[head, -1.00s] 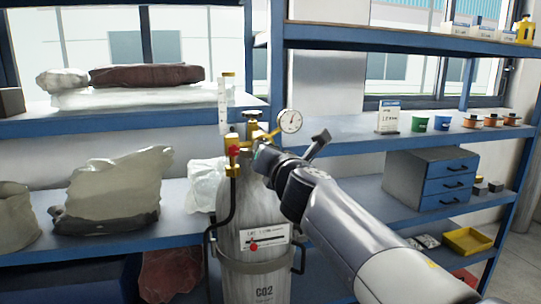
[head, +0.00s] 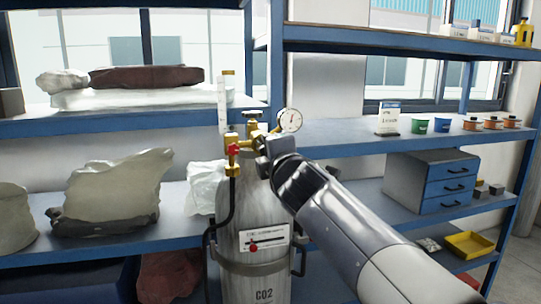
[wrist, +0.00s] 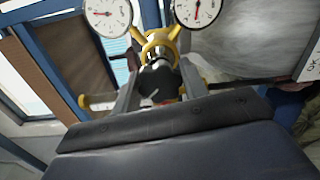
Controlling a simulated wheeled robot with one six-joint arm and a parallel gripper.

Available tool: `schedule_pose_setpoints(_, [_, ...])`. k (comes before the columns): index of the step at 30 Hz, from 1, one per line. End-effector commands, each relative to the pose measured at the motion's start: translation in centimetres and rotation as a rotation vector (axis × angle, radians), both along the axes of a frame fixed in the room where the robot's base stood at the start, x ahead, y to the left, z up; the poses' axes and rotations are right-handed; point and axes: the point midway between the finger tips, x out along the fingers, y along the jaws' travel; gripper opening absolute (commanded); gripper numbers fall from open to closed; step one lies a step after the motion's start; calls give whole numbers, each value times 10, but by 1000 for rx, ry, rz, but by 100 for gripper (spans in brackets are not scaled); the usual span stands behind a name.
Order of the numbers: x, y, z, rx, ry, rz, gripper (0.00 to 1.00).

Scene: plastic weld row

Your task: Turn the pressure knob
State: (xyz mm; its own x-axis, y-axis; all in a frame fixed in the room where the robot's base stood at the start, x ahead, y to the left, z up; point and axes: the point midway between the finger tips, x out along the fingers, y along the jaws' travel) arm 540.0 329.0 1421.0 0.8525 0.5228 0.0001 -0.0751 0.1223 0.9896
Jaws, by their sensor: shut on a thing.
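The grey CO2 cylinder (head: 262,215) stands upright in front of the shelves, with a brass regulator (head: 253,128) on top. A round white gauge (head: 290,121) shows on the regulator's right in the head view. The wrist view shows two gauges, a left one (wrist: 108,14) and a right one (wrist: 198,9). The dark pressure knob (wrist: 157,88) is between my fingers, below the brass body in the wrist view. My gripper (wrist: 160,84) is shut on it, one finger on each side. In the head view my arm hides the knob. A red knob (head: 234,149) is on the regulator's left.
A black hose (head: 232,200) hangs at the cylinder's left. A clear tube with a brass cap (head: 226,100) rises beside the regulator. Shelves with wrapped bundles (head: 115,195), cups and a blue drawer cabinet (head: 450,182) stand close behind.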

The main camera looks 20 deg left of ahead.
Motion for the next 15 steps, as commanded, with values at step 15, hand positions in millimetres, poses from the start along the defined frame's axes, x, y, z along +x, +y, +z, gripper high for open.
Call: schedule_pose_setpoints(15, [0,0,-3,419,258,0,19])
